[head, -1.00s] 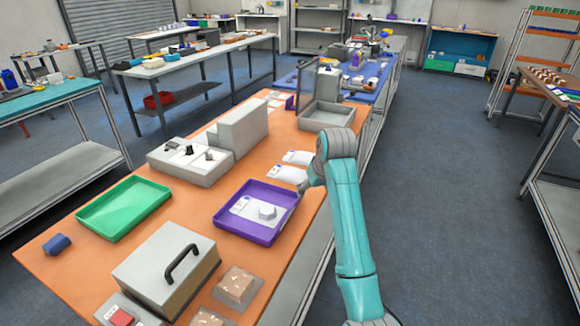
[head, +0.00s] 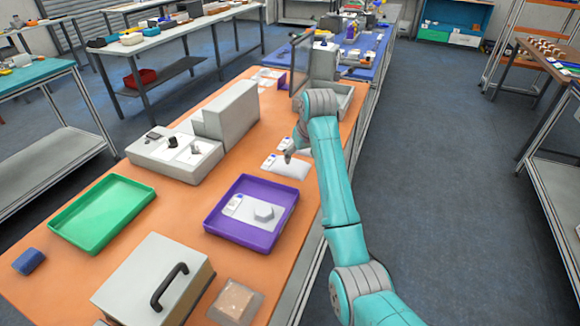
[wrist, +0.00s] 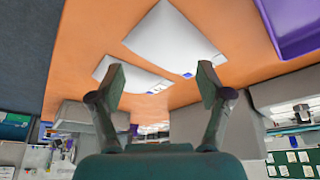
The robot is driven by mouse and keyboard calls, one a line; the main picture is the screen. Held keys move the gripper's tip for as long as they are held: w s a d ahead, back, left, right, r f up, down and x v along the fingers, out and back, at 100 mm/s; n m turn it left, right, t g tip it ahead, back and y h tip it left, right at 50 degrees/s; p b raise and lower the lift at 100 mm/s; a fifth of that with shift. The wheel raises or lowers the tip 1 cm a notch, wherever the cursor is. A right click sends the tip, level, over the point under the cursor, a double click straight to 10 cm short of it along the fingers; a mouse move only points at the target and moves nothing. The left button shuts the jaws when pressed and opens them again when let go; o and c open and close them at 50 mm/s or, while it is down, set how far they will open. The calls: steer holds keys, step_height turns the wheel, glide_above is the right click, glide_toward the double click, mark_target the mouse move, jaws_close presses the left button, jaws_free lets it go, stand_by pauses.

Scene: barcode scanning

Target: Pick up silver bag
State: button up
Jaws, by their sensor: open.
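Two flat silver-white bags lie on the orange table. The nearer bag (head: 287,168) is just beyond the purple tray, and the farther bag (head: 285,146) is partly hidden by my arm. Both show in the wrist view, the larger one (wrist: 172,38) at the top and the other (wrist: 140,78) lower left, partly behind a finger. My gripper (head: 290,155) is above the bags in the head view. In the wrist view my gripper (wrist: 161,82) has its fingers spread wide with nothing between them. It appears apart from the bags.
The purple tray (head: 235,238) holds a white card and a grey hexagonal piece. A green tray (head: 75,243), a grey box with a black handle (head: 135,285) and a clear packet (head: 235,302) are nearer. A grey stepped fixture (head: 228,112) stands left of the bags.

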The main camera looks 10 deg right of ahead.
mark_target(295, 165)
steer(key=shift+a+x, duration=0.2)
steer(key=shift+x, duration=1.1)
steer(key=shift+a+x, duration=0.15)
steer(key=shift+x, duration=1.15)
steer(key=shift+s, duration=0.1)
steer(key=c, duration=1.3)
